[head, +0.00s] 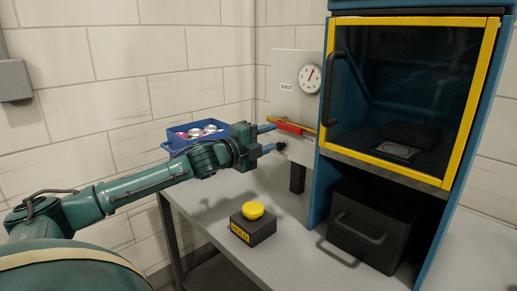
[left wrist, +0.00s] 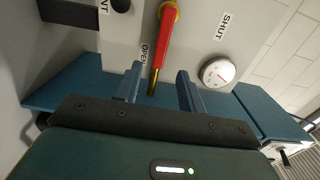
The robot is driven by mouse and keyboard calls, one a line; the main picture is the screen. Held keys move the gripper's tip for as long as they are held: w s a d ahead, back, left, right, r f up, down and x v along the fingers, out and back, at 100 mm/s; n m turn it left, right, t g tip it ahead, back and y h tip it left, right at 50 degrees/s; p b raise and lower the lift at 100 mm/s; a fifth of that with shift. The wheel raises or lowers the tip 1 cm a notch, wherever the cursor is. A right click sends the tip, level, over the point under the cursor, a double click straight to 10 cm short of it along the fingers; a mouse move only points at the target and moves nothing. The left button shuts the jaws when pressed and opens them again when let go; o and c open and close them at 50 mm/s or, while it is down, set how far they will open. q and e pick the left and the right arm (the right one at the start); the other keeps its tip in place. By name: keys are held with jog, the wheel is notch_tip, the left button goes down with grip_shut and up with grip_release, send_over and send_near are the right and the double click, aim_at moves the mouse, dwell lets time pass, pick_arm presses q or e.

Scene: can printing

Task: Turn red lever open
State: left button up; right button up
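The red lever (head: 289,127) sits on the grey panel (head: 284,64), lying nearly level in the head view. In the left wrist view the red lever (left wrist: 164,45) runs from a brass pivot toward my gripper, beside the OPEN label (left wrist: 144,53). The SHUT label (head: 286,87) is higher on the panel. My left gripper (head: 268,138) is open just left of the lever. In the left wrist view its fingers (left wrist: 158,90) stand apart, with the lever's dark end between them; I cannot tell whether either touches it. My right gripper is not in view.
A round gauge (head: 309,79) is on the panel. The blue cabinet has a yellow-framed glass door (head: 448,100) with a dark handle. A black bin (head: 368,232) stands below. A yellow button box (head: 253,224) and a blue crate (head: 176,128) are on the grey table (head: 213,195).

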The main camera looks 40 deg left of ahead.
pick_arm(q)
jog(key=shift+s+b, duration=0.35)
jog(key=shift+s, duration=1.2)
